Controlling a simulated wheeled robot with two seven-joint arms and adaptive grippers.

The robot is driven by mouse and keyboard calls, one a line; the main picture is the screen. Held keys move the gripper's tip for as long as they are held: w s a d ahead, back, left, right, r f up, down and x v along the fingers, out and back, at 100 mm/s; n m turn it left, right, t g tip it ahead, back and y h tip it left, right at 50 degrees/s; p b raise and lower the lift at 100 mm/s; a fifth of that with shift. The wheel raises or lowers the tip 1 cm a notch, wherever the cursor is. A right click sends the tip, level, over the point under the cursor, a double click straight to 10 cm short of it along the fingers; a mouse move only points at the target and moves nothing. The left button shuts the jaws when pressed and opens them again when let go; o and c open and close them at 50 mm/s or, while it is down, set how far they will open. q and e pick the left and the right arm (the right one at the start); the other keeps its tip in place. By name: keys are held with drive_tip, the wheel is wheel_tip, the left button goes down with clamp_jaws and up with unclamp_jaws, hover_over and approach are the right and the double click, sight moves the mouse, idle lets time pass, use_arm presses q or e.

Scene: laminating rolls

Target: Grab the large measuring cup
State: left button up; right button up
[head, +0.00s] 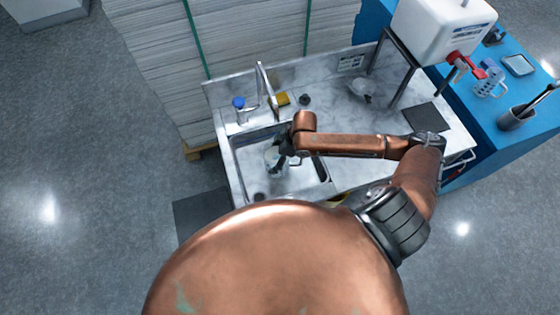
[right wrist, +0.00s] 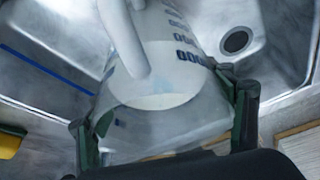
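The large measuring cup (head: 272,158) is clear with blue markings and stands in the sink basin, partly covered by my right gripper in the head view. In the right wrist view the cup (right wrist: 165,115) fills the space between my fingers, and its whitish handle (right wrist: 122,40) runs across the upper left. My right gripper (head: 284,157) reaches down into the sink from the right. In the wrist view the fingers of this gripper (right wrist: 165,120) are wide apart, one on each side of the cup; whether they press on it cannot be seen. My left gripper is out of view.

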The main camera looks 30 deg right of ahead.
drive_tip(key=c, duration=1.6)
drive_tip(key=shift+r, duration=0.1)
